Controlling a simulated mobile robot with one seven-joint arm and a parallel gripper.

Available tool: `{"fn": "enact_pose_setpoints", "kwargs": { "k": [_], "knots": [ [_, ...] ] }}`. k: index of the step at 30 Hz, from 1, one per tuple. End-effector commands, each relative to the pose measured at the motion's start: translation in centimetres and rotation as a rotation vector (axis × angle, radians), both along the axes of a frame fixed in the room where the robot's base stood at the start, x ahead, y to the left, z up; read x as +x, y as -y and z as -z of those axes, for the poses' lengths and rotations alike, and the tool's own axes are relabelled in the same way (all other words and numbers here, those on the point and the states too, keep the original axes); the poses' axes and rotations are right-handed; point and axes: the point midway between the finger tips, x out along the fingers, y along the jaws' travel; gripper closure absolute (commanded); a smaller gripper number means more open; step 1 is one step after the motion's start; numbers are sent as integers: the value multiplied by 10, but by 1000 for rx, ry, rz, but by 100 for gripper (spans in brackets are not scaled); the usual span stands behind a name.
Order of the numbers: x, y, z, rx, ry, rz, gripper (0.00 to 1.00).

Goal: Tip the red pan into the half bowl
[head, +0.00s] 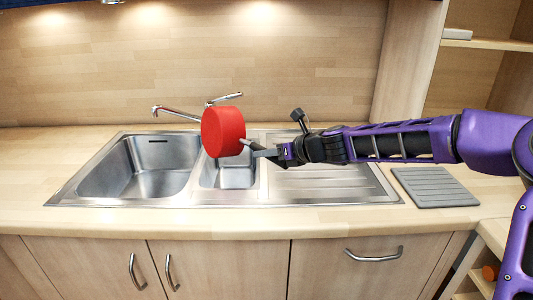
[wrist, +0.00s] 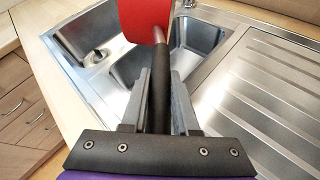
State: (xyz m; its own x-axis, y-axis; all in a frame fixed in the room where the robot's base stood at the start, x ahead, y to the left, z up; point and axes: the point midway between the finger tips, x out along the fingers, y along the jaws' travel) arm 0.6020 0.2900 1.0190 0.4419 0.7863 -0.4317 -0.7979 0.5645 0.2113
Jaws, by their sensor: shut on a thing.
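The red pan (head: 222,132) is held in the air above the sink, tilted steeply onto its side. It also shows at the top of the wrist view (wrist: 146,16), partly cut off. My gripper (head: 262,151) is shut on the pan's dark handle (wrist: 161,85), which runs between the two grey fingers in the wrist view. The half bowl (head: 232,176) is the small steel basin right of the large one, and the pan is above it. The pan's inside is hidden from the head view, and I cannot tell what it holds.
The large basin (head: 140,168) lies to the left. A chrome tap (head: 178,113) stands behind the basins, close behind the pan. The ribbed drainer (head: 325,182) lies beneath my arm. A grey ribbed mat (head: 435,187) lies on the worktop to the right.

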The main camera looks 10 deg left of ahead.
Motion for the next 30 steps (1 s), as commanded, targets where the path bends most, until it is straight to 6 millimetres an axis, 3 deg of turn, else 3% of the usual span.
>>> {"fn": "enact_pose_setpoints", "kwargs": {
  "k": [30],
  "knots": [
    [7, 6, 1, 91, -87, -1, 100]
  ]
}}
